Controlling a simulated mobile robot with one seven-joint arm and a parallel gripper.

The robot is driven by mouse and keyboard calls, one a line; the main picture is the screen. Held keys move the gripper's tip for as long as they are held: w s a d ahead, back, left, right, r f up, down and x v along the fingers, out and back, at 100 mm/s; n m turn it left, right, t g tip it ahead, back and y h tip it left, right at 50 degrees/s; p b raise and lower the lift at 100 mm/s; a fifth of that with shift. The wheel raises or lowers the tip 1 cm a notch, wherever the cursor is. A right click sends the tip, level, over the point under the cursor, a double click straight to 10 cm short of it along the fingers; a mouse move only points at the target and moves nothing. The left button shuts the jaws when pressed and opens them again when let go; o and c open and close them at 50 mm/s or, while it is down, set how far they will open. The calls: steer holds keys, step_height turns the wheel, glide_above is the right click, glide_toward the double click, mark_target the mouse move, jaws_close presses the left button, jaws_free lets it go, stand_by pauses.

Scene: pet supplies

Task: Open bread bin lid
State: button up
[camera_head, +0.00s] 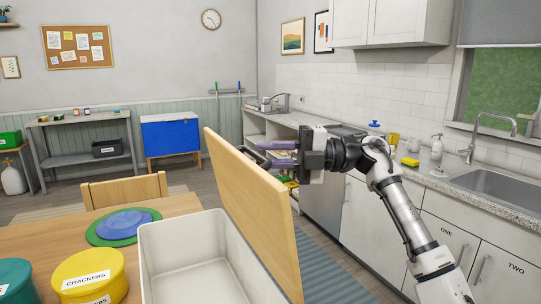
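The bread bin (160,238) is a white, open-topped box at the bottom middle of the head view. Its inside looks empty where it shows. The wooden lid (245,205) stands raised, close to upright, along the bin's right side. A dark handle (250,154) shows just past the lid's right edge, on its outer face. My gripper (268,154) is to the right of the lid, beside the handle, with its purple fingers pointing left. The fingers are apart with a gap between them. I cannot tell whether a fingertip touches the handle.
The bin stands on a wooden table (185,205) with a yellow crackers tin (88,272), a teal tin (15,282) and a blue lid on a green disc (124,223). A chair (125,190) is behind. The kitchen counter (460,190) with sink runs along the right.

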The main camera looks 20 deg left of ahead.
steer(key=o, duration=0.3)
steer(key=b+v, duration=0.2)
steer(key=v, duration=1.1)
steer(key=shift+d+b, duration=0.3)
steer(key=shift+d, duration=0.05)
steer(key=shift+w, duration=0.2)
